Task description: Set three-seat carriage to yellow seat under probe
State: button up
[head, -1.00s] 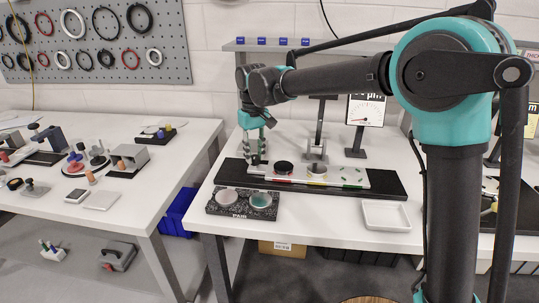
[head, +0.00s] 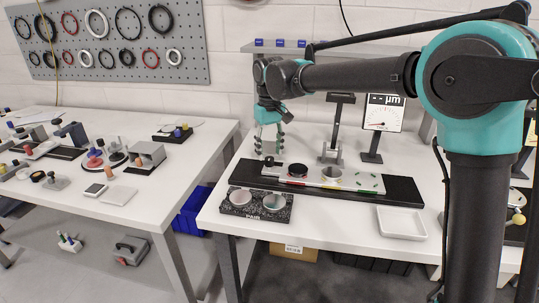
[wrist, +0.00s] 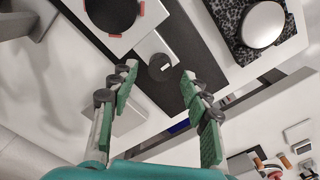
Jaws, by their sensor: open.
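The white three-seat carriage (head: 311,184) lies along a black rail (head: 405,190) on the right table. A dark disc (head: 298,170) sits by its red mark. Green marks are at the right end. The probe tip cannot be made out. A dark knob (head: 269,161) is at the carriage's left end; the wrist view shows it too (wrist: 160,66). My gripper (head: 269,150) is open above the knob, its fingers (wrist: 158,74) apart and clear of it.
A speckled PAIR tray (head: 253,214) with two round mirrors stands in front of the rail. An empty white tray (head: 401,222) is at the front right. A dial display (head: 383,113) stands behind. The left table (head: 120,215) holds several small items.

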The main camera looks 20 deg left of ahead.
notch_tip(320, 180, up, 10)
dwell(0.3)
jog(key=shift+f, duration=0.1)
dwell(0.3)
